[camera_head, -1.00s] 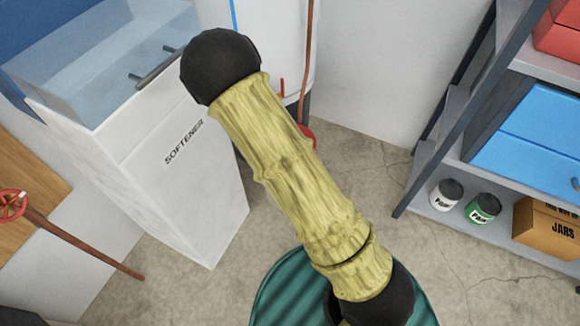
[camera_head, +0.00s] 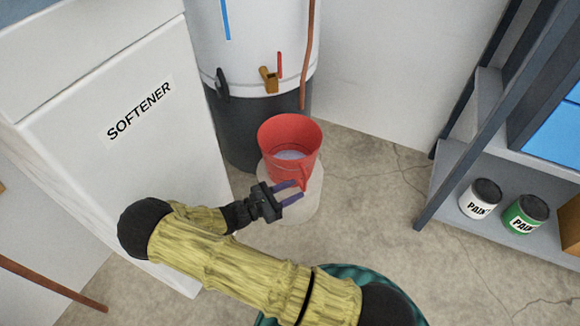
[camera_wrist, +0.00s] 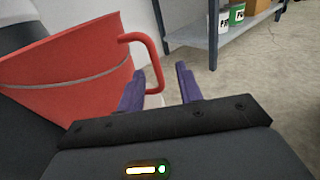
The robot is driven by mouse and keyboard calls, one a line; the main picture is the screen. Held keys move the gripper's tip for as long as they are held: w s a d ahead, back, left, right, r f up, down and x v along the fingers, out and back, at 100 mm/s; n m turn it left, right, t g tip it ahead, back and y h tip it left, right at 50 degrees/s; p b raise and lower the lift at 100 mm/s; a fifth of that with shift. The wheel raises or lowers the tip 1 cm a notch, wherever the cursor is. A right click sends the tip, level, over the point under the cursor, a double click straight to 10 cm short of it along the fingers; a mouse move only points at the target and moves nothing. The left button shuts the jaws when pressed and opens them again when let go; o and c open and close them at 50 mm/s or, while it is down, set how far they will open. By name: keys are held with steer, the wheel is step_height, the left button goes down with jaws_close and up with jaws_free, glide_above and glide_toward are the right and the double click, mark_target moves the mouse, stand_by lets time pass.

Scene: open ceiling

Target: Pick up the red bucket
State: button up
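My gripper (camera_head: 296,192) is at the bucket's near side, low by the handle. In the wrist view its two purple fingers (camera_wrist: 160,90) are apart, with the lower part of the handle showing between them, nearer the left finger. Whether a finger touches the handle I cannot tell.
The white water heater (camera_head: 255,45) with a dark base (camera_head: 235,130) stands right behind the bucket. The white softener cabinet (camera_head: 150,130) is to the left. A grey shelf (camera_head: 500,215) with paint cans (camera_head: 480,198) stands to the right. Floor between bucket and shelf is clear.

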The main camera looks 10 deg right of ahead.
steer(key=shift+w+a+f, duration=0.25)
steer(key=shift+f, duration=0.1)
steer(key=shift+b+x, duration=0.35)
steer(key=shift+x, duration=0.75)
steer(key=shift+d, duration=0.1)
steer(key=b+x, duration=0.3)
steer(key=x, duration=0.2)
steer(key=shift+f, duration=0.15)
